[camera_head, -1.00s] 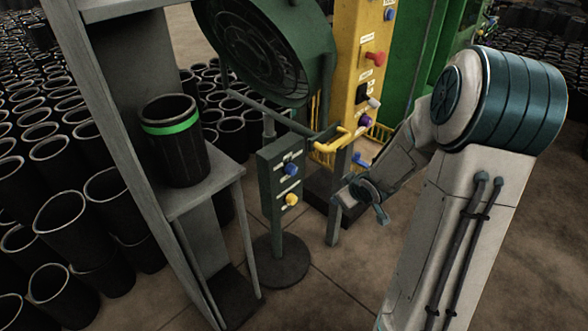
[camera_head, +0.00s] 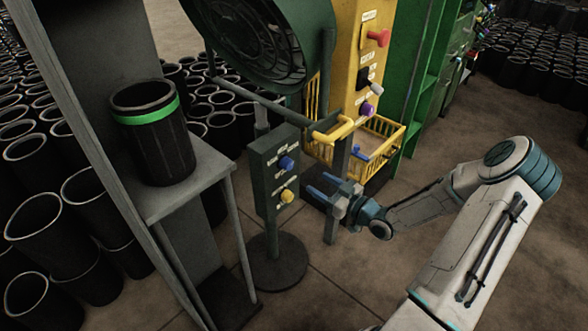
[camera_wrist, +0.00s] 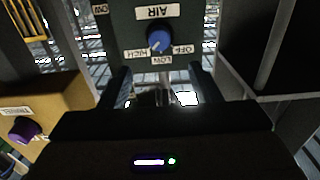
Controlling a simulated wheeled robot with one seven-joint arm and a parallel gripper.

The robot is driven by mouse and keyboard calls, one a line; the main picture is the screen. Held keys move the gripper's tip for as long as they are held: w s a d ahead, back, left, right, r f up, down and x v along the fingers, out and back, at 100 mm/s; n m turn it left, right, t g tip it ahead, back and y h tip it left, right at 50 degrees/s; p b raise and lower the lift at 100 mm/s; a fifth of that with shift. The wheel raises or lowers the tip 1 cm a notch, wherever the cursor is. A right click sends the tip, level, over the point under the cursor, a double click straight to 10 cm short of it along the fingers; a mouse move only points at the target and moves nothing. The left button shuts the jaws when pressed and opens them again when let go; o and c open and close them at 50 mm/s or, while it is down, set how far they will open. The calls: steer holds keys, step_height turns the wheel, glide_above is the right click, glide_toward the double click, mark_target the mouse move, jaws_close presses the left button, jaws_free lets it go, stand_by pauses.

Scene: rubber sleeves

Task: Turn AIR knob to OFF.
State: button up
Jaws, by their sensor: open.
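The AIR knob (camera_head: 286,162) is the blue upper knob on a dark green control box (camera_head: 262,182) on a stand. In the wrist view the AIR knob (camera_wrist: 159,40) appears upside down, with HIGH, LOW and OFF labels around it. Its white mark seems to point toward the HIGH side, away from OFF. My gripper (camera_head: 322,187) is open and empty, in front of the box and to its right in the head view. In the wrist view its two fingers (camera_wrist: 160,80) stand apart on either side below the knob, not touching it.
A yellow knob (camera_head: 287,196) sits below the AIR knob. A yellow panel (camera_head: 345,85) with red and purple knobs and a yellow basket (camera_head: 385,140) stand behind. A grey shelf (camera_head: 190,180) at left holds a black sleeve (camera_head: 160,150) with a green band. Floor at right is clear.

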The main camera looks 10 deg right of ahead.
mark_target(291, 166)
steer(key=x, duration=1.1)
steer(key=shift+f+b, duration=0.1)
steer(key=shift+b, duration=0.2)
steer(key=c, duration=1)
